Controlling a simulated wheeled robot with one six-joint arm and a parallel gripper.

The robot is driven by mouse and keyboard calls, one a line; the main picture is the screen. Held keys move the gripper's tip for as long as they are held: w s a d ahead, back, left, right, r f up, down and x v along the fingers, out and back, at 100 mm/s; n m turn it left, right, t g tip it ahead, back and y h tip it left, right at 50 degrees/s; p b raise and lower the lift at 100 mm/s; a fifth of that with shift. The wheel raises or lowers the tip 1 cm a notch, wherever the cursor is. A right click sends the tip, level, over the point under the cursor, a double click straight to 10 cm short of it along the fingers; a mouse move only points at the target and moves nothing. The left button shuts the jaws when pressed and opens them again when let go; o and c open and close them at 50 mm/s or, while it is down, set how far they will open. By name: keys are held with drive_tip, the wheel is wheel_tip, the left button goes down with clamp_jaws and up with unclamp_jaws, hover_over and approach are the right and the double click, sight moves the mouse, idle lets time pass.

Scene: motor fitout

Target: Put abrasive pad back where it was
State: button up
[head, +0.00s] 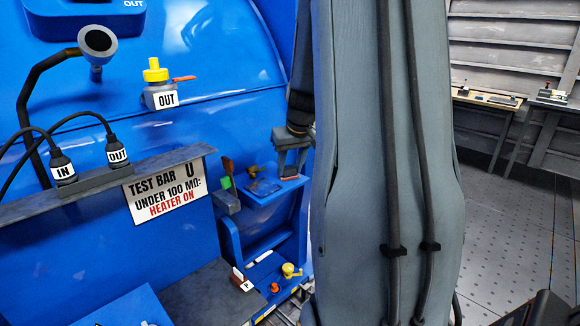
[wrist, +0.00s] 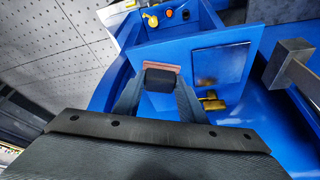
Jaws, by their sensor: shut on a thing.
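My gripper (head: 290,172) points down over a blue shelf-like box on the blue machine. In the wrist view my gripper (wrist: 161,84) is shut on a small block, dark on the near face with a reddish-brown strip along its far edge; I take it as the abrasive pad (wrist: 162,68). The pad is too small and hidden to make out in the head view. I cannot tell whether it touches the blue surface below.
A grey ledge (head: 100,185) with IN and OUT plugs runs at left. A grey holder (head: 227,202) with green and brown items stands beside the blue box (head: 272,197). Yellow (head: 289,270) and orange knobs sit lower down. A grey bar (wrist: 288,66) stands right of my gripper.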

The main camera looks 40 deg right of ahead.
drive_tip(key=o, duration=1)
drive_tip(key=shift+f, duration=0.1)
drive_tip(key=shift+o, duration=0.2)
drive_tip(key=shift+r, duration=0.35)
drive_tip(key=b+v, duration=0.2)
drive_tip(key=v, duration=1)
drive_tip(key=s+a+f+n+g+y, duration=0.1)
drive_tip(key=a+f, duration=0.5)
drive_tip(key=a, duration=0.3)
drive_tip(key=a+f+n, duration=0.1)
drive_tip(key=a+f, duration=0.5)
drive_tip(key=a, duration=0.2)
drive_tip(key=s+a+f+g, duration=0.1)
drive_tip(key=s+a+f, duration=0.3)
drive_tip(key=a, duration=0.3)
drive_tip(key=s+a+f+n+g, duration=0.1)
drive_tip(key=s+a+f, duration=0.3)
drive_tip(key=s+a, duration=0.1)
drive_tip(key=shift+s+a+n, duration=0.3)
drive_tip(key=shift+s+a, duration=0.1)
drive_tip(key=shift+a, duration=0.5)
drive_tip(key=shift+f, duration=0.1)
